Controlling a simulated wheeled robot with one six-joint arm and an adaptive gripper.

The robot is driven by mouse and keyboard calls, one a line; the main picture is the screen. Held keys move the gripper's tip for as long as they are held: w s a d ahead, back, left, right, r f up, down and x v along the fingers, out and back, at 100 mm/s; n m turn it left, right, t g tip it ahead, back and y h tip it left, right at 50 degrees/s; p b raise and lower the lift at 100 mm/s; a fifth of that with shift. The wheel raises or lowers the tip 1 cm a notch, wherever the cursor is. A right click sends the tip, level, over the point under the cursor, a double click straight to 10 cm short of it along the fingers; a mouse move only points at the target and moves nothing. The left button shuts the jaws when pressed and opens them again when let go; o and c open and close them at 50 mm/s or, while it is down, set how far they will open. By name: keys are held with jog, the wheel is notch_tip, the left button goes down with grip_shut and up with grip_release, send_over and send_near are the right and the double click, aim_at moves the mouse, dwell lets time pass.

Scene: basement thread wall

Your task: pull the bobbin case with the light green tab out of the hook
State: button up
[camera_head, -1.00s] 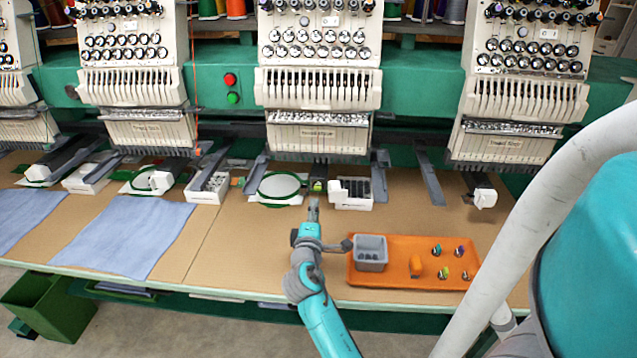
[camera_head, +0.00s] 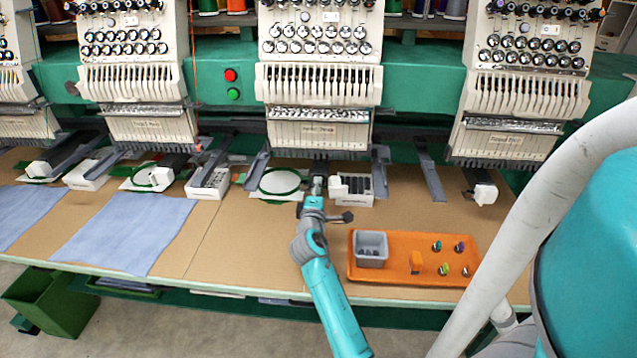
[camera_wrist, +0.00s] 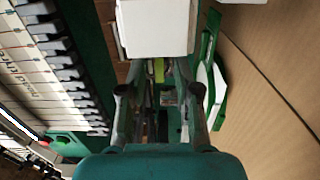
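The light green tab (camera_wrist: 159,70) shows in the wrist view between my two fingers, in a dark recess under the machine head. The rest of the bobbin case and the hook are too dark and small to make out. My gripper (camera_wrist: 160,78) is open, its fingers on either side of the tab with gaps visible. In the head view my gripper (camera_head: 317,180) reaches in under the middle machine head (camera_head: 320,135) and hides the tab and hook.
A white box with dark slots (camera_head: 352,188) stands close to the right of my gripper; a green hoop (camera_head: 280,182) lies close to the left. An orange tray (camera_head: 400,272) with a grey bin (camera_head: 370,249) and several small bobbin pieces lies at front right.

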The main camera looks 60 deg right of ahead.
jog(key=shift+c, duration=0.2)
grip_shut()
jog(key=shift+a, duration=0.1)
jog(key=v, duration=0.3)
jog(key=shift+s, duration=0.1)
dwell(0.3)
jog(key=shift+s+a+r, duration=0.25)
jog(key=shift+a+r, duration=0.1)
jog(key=shift+a, duration=0.25)
jog(key=shift+s+a+r, duration=0.25)
jog(key=shift+a+r, duration=0.05)
jog(key=shift+a, duration=0.3)
jog(key=shift+s+a+r, duration=0.25)
jog(key=shift+a+r, duration=0.1)
jog(key=shift+a, duration=0.25)
